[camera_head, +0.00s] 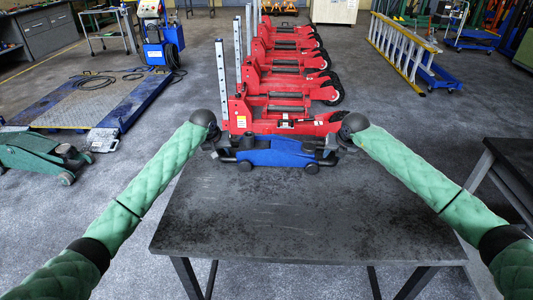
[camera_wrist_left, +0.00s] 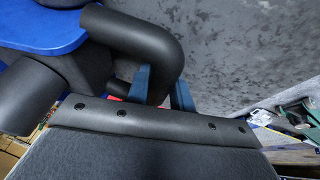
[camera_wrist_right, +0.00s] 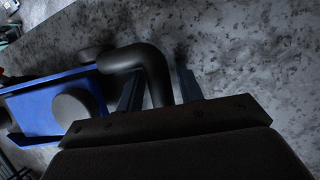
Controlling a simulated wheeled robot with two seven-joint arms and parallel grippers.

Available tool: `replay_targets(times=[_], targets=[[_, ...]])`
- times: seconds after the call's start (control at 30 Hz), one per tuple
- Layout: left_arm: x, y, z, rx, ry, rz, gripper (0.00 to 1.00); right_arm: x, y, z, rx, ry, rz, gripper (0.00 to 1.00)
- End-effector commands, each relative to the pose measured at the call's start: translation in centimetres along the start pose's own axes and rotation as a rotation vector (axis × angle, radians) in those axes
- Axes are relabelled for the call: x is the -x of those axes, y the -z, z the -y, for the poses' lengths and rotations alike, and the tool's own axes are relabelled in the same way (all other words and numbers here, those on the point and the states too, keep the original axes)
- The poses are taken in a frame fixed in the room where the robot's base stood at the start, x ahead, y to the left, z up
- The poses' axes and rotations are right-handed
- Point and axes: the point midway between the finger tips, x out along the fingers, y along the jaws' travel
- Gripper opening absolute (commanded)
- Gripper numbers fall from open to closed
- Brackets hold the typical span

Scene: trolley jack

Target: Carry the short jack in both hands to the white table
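The short jack (camera_head: 272,151) is blue with black wheels and black bent tube handles at both ends. It sits at the far edge of the dark table, level. My left gripper (camera_head: 213,143) is at its left end; in the left wrist view its fingers (camera_wrist_left: 162,88) straddle a black handle (camera_wrist_left: 150,45), which partly hides them. My right gripper (camera_head: 345,143) is at the right end; in the right wrist view its fingers (camera_wrist_right: 160,88) stand on both sides of the other handle (camera_wrist_right: 150,62), with narrow gaps seeming to show. No white table is recognisable.
The dark table (camera_head: 300,225) is bare in front of the jack. A row of red trolley jacks (camera_head: 290,90) stands directly behind it. A green jack (camera_head: 40,155) and a lift platform (camera_head: 90,103) are at the left, a yellow ladder (camera_head: 402,50) at the back right, another dark table (camera_head: 510,160) at the right.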

Motion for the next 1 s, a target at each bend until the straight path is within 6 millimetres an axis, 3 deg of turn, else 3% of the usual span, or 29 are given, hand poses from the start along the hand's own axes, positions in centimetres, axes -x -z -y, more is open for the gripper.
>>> replay_targets(times=[0.03,0.1,0.17,1.0], targets=[[0.01,0.01,0.02,0.0,0.0,0.0,0.12,0.01,0.0,0.01,0.0,0.0,0.0,0.26],[0.02,0.01,0.02,0.0,0.0,0.0,0.0,0.01,0.0,0.01,0.0,0.0,0.0,0.12],[0.02,0.01,0.03,0.0,0.0,0.0,0.0,0.02,-0.01,0.02,0.0,0.0,0.0,0.01],[0.06,0.05,0.1,0.001,0.001,-0.001,0.0,0.04,-0.03,0.07,-0.001,0.001,0.0,0.0]])
